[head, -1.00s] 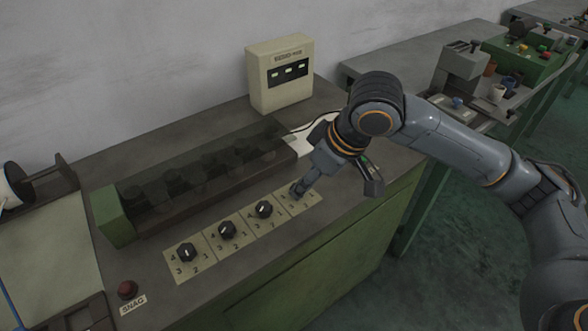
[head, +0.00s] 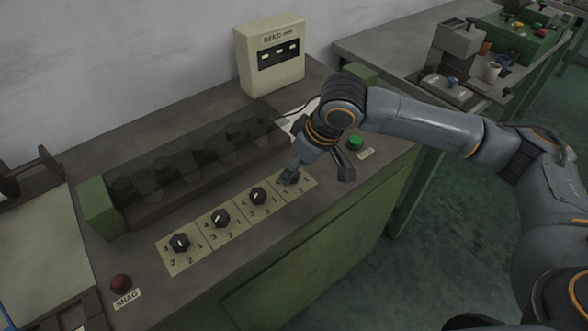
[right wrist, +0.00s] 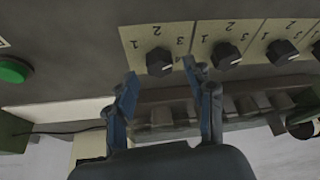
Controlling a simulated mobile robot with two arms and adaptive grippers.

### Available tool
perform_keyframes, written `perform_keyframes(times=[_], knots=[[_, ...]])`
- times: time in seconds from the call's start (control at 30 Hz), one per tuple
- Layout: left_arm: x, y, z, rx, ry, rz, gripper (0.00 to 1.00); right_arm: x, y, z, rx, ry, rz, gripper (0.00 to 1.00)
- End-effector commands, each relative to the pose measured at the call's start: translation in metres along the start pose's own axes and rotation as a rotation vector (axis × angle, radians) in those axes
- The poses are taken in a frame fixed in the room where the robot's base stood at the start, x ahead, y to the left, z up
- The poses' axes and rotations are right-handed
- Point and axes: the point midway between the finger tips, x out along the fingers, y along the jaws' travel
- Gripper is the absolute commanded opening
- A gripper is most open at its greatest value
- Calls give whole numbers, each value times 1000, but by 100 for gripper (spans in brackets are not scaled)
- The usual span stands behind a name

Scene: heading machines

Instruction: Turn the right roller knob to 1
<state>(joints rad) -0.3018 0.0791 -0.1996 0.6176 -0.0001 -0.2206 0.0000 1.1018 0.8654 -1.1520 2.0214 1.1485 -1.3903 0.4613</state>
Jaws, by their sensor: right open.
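The right roller knob (right wrist: 160,62) is a dark knob on a cream plate numbered 1 to 4, the plate nearest the green button. In the right wrist view it sits just ahead of my right gripper's (right wrist: 160,72) two blue fingertips, which are apart on either side of its line. A small pale mark shows on the knob; the number it faces is hard to tell. In the head view my right gripper (head: 290,178) is over the rightmost plate and covers most of that knob. I cannot tell whether the fingers touch it. My left gripper is not in view.
Similar knobs (head: 258,196) stand in a row to the left. Behind them is a dark see-through roller cover (head: 190,160). A green button (head: 355,142) lies right of my gripper, a red button (head: 121,282) at front left. A cream display box (head: 270,55) stands behind.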

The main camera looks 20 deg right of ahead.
Motion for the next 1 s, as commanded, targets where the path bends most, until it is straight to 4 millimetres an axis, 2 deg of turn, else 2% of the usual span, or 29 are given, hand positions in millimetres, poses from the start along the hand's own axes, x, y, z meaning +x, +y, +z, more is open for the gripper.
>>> perform_keyframes(times=[0.2,0.5,0.77,1.0], knots=[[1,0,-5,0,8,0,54,18,0,0,0,-1,0,54],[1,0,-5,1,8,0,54,20,0,0,0,0,0,54],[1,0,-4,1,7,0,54,20,0,0,0,0,0,1],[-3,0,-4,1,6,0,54,18,0,0,-10,0,-5,0]])
